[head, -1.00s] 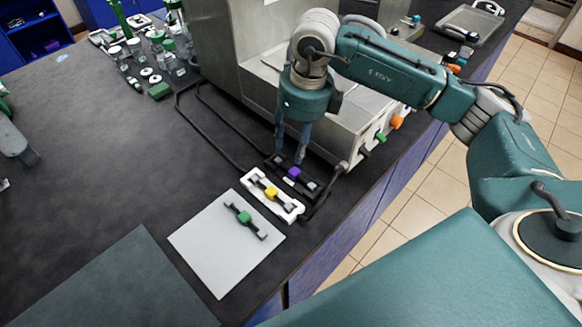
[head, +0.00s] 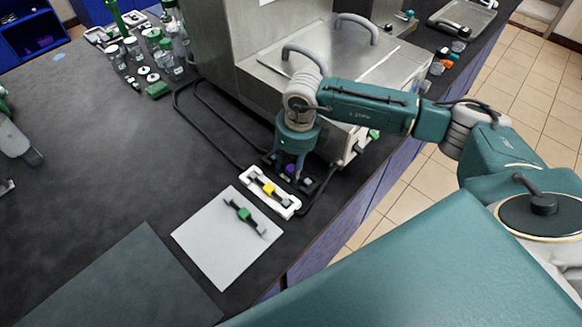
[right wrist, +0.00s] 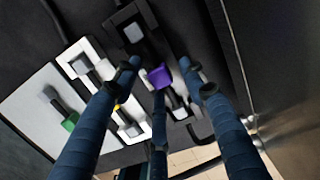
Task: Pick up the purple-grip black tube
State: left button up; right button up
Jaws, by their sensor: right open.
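The purple-grip black tube (head: 290,169) lies in a dark holder beside the steel machine. Its purple grip shows between the fingers of my right gripper (head: 289,165). In the right wrist view the purple grip (right wrist: 160,77) sits between the spread fingertips of the right gripper (right wrist: 167,75), which is open. I cannot tell whether any finger touches the grip. My left gripper (head: 30,155) shows only in part at the left edge, and its jaws are unclear.
A white holder with a yellow-grip tube (head: 268,188) sits right beside the dark holder. A green-grip tube (head: 245,214) lies on a pale square plate (head: 213,246). The steel machine (head: 290,60) stands close behind. Bottles (head: 165,50) stand at the back left. The left benchtop is mostly clear.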

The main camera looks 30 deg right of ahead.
jog(key=c, duration=1)
jog(key=shift+r, duration=0.15)
